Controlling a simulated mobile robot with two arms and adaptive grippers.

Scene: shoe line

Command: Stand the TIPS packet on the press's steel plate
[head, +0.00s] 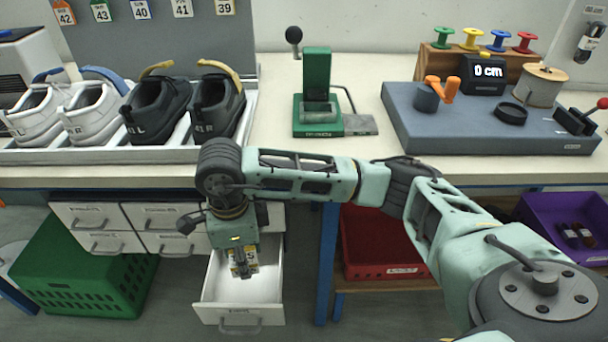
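The green press (317,80) stands upright on the bench behind my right arm. A flat grey steel plate (361,125) lies at the right of its base, with nothing on it. My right gripper (243,272) points down into an open white drawer (210,283) under the bench. Small yellowish and dark parts show at its fingertips; I cannot tell whether they are a packet or the fingers. I cannot make out the TIPS packet with certainty. The visible drawer floor looks bare. My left gripper is not in view.
A white tray (100,155) of shoes stands at the left. A grey board (450,120) with a counter, spools and clamps stands at the right. Closed drawers (90,216) and a green crate (85,275) are left of the open drawer; a red crate (385,270) is right.

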